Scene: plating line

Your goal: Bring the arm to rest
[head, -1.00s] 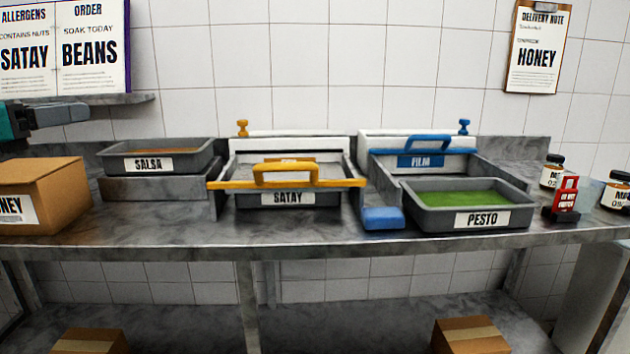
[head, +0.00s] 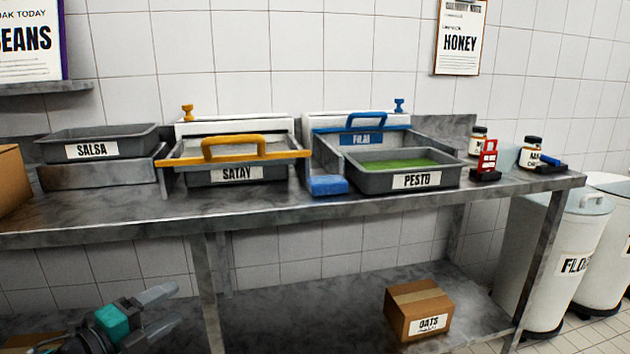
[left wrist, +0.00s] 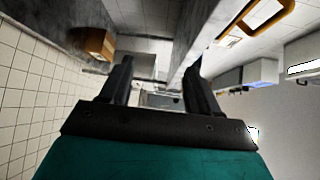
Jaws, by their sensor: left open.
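My left gripper (head: 160,308) is low at the bottom left of the head view, in front of the table and below the level of its top. Its two grey fingers are apart with nothing between them. The fingers also show in the left wrist view (left wrist: 158,85), spread and empty. My right gripper is in neither view.
The steel table (head: 110,228) carries a salsa tray (head: 125,146), a satay tray (head: 204,179) under a yellow-handled frame (head: 285,154), and a pesto tray (head: 372,184). A cardboard box (head: 10,180) stands at the left. An oats box (head: 405,318) sits on the lower shelf. White bins (head: 540,235) stand right.

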